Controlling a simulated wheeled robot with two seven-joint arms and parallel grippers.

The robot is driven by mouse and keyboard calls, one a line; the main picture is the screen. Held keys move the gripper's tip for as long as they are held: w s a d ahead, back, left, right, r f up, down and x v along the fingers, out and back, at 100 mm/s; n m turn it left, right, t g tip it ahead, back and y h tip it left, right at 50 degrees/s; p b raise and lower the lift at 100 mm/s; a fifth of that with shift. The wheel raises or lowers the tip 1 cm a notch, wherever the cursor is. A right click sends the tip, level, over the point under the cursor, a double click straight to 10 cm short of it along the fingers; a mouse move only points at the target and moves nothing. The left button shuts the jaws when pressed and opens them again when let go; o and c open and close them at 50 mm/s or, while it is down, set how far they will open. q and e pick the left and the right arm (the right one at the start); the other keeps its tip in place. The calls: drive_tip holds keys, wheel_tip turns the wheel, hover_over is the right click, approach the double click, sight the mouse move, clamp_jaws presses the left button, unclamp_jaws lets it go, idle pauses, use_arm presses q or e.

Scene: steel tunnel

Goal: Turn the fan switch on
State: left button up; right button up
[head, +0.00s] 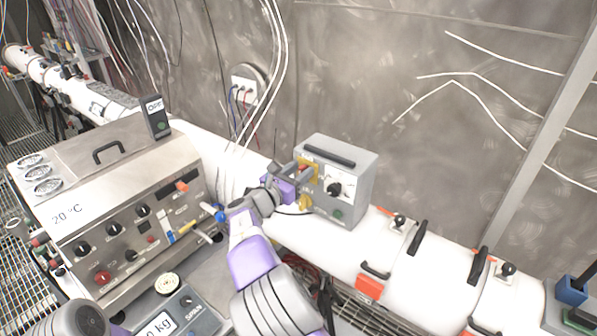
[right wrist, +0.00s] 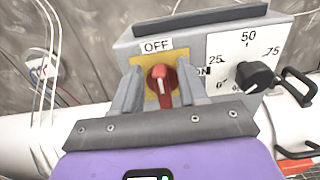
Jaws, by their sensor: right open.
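The grey control box (head: 357,190) stands on the white pipe by the wall. In the right wrist view its red rotary switch (right wrist: 161,78) sits on a yellow plate (right wrist: 151,94), with an OFF label (right wrist: 157,46) above and an ON label partly hidden at its right. The switch's pale mark points up, toward OFF. My right gripper (head: 296,172), also in the right wrist view (right wrist: 158,92), is open, its fingers on either side of the switch. Whether they touch it I cannot tell. My left gripper is not in view.
A black dial (right wrist: 254,77) with a numbered scale is right of the switch. A heater-like unit (head: 120,215) marked 20 °C and a scale (head: 165,318) stand at left. Cables hang by the wall socket (head: 245,88). Black handles (head: 418,238) line the pipe at right.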

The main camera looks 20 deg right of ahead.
clamp_jaws()
drive_tip(key=shift+s+f+m+b, duration=0.1)
drive_tip(key=shift+f+m+b, duration=0.05)
drive_tip(key=shift+m+b, duration=0.65)
drive_tip(key=shift+s+d+f+m+b, duration=0.2)
drive_tip(key=shift+s+f+m+b, duration=0.1)
drive_tip(key=shift+m+b, duration=2.65)
drive_tip(key=shift+s+d+f+m+b, duration=0.25)
drive_tip(key=shift+f+m+b, duration=0.1)
drive_tip(key=shift+m+b, duration=2.6)
drive_tip(key=shift+s+d+f+m+b, duration=0.25)
drive_tip(key=shift+m+b, duration=2.05)
drive_tip(key=shift+b, duration=1.3)
drive_tip(key=shift+a, duration=0.1)
